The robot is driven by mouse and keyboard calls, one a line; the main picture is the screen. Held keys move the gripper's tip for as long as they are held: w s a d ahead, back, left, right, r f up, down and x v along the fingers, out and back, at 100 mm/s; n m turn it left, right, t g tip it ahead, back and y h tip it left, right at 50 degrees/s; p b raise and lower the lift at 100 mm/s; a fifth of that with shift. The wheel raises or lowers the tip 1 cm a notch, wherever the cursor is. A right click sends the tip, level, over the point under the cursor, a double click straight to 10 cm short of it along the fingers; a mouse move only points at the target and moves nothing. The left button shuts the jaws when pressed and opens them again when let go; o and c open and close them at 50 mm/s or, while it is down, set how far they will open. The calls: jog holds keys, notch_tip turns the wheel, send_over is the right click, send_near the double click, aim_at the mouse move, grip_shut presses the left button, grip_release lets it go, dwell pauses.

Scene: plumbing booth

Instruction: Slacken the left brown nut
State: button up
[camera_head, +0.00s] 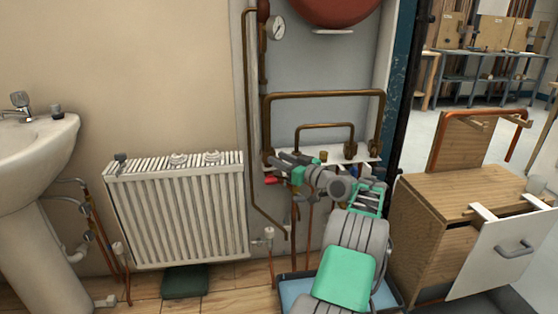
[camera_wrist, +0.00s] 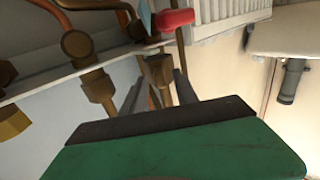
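In the wrist view, a brown nut (camera_wrist: 159,69) sits on a vertical copper pipe beneath the white shelf, next to the red handle (camera_wrist: 175,18). Given where the radiator lies, this is the nut on the left side in the head view, where my arm hides it. A second brown nut (camera_wrist: 97,88) is farther left in the wrist view. My gripper (camera_wrist: 158,78) has its two grey fingers apart, one on each side of the first nut and its pipe. I see no clear contact. The gripper also shows in the head view (camera_head: 280,160), at the left end of the shelf.
A brass-coloured fitting (camera_wrist: 12,122) is at the wrist view's left edge. Copper pipes (camera_head: 325,94) and a gauge (camera_head: 277,28) are above the shelf. A white radiator (camera_head: 180,215) and a sink (camera_head: 35,150) stand left. A wooden cabinet (camera_head: 440,200) with an open drawer is right.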

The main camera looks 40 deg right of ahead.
jog(key=s+p, duration=0.2)
jog(key=s, duration=0.5)
jog(key=shift+s, duration=0.3)
